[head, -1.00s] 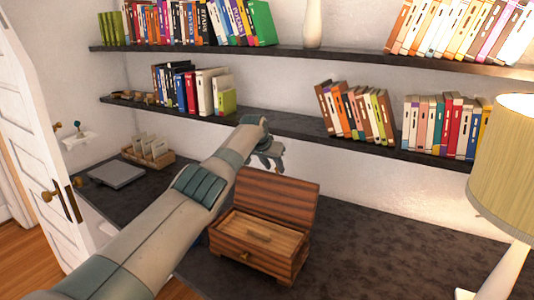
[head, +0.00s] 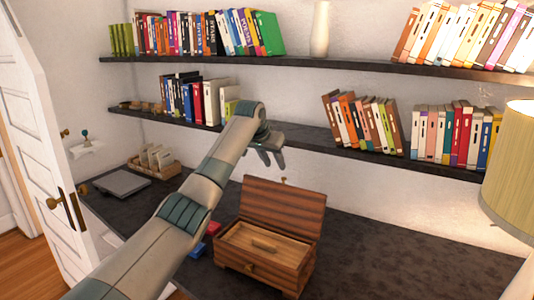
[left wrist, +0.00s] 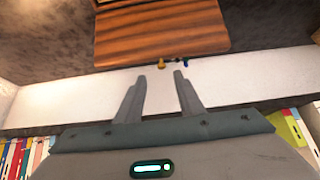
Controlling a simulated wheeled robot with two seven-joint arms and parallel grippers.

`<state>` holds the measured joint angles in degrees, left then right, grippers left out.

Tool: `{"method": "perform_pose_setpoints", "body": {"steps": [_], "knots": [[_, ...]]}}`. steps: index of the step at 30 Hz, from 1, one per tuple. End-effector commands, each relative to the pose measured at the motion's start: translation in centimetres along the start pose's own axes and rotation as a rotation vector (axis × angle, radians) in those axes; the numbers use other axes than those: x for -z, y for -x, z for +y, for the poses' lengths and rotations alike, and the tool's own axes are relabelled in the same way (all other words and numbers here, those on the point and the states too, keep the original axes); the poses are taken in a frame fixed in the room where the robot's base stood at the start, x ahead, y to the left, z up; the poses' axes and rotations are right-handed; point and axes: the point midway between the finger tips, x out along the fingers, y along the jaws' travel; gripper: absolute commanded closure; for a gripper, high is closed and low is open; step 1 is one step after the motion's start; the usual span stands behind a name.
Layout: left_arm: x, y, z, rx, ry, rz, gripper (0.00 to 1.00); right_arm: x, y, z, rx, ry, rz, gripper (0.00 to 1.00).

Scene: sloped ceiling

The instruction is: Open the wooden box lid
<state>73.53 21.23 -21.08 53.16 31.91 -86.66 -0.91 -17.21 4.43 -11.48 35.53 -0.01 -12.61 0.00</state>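The wooden box (head: 262,262) stands on the dark desk in the head view. Its striped lid (head: 284,205) is raised upright at the back, and the box's inside shows, with a small wooden piece in it. The lid also shows at the top of the left wrist view (left wrist: 160,32). My left gripper (head: 270,157) is above and behind the lid, near the lower shelf, apart from the lid. In the left wrist view its two fingers (left wrist: 160,80) are spread with nothing between them. My right gripper is not in view.
Two dark wall shelves (head: 300,136) with books run behind the desk (head: 370,245). A lamp (head: 508,175) stands at the right. A card holder (head: 153,170) and a grey flat item (head: 122,183) lie at the left, near a white door (head: 45,150). The desk right of the box is clear.

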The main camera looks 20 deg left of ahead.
Motion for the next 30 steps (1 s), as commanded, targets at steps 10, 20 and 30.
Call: {"method": "perform_pose_setpoints", "body": {"steps": [10,20,30], "knots": [[0.0,6.2,0.0,0.000,-0.001,0.004,0.65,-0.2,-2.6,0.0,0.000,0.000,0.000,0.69],[0.0,8.0,0.0,0.000,0.000,0.001,0.65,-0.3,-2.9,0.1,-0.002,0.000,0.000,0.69],[0.0,8.0,0.1,-0.001,0.000,0.000,0.65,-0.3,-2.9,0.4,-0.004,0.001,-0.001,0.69]]}}
